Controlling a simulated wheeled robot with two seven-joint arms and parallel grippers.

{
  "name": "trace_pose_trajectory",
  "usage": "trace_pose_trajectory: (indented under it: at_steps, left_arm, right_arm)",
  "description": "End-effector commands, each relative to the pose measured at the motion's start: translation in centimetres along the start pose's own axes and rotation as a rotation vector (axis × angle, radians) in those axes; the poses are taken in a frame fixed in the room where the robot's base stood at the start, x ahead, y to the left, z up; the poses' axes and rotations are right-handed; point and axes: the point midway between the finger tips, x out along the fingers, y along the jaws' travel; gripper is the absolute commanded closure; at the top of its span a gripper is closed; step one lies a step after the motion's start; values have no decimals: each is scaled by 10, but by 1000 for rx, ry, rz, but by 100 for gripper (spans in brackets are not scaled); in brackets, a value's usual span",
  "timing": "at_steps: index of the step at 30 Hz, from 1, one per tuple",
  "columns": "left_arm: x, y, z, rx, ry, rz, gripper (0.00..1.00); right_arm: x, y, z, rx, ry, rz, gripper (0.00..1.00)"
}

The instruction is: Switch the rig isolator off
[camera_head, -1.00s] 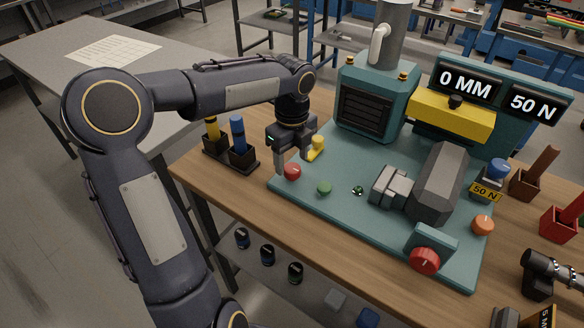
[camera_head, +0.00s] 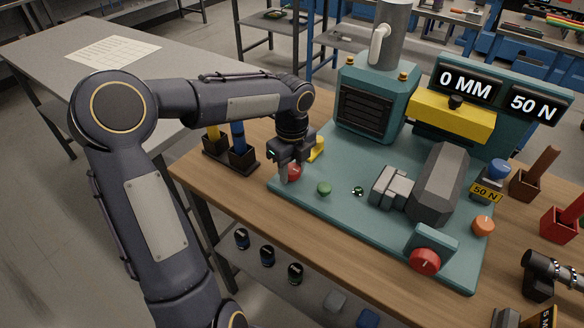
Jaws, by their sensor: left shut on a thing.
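The test rig has a teal base plate (camera_head: 335,215) on the wooden bench. A red rounded knob (camera_head: 296,172) sits at the plate's left corner, and a yellow part (camera_head: 318,147) stands just behind it. My left gripper (camera_head: 290,172) points down over the red knob, its jaws shut on it; the fingers partly hide the knob. A red round dial (camera_head: 425,262) with a pale mark is on a teal block at the front right of the plate. I cannot tell from a label which control is the isolator. My right gripper is not in view.
A green button (camera_head: 324,188) is right of my gripper. A grey clamp-like block (camera_head: 438,182) stands on the plate. The display panel (camera_head: 497,90) reads 0 MM and 50 N. A dark holder (camera_head: 243,160) with yellow and blue handles stands left. An orange knob (camera_head: 483,226) is at right.

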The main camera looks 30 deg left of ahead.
Motion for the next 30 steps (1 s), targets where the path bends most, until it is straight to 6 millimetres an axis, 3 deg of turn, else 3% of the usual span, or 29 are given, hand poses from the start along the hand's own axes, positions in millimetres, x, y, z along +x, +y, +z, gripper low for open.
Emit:
trace_pose_trajectory:
  at_steps: [11,30]
  left_arm:
    - [-1,0,-1,-99,0,1,86]
    - [-1,0,-1,-669,0,0,86]
  right_arm:
    - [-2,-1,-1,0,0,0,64]
    - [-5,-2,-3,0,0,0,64]
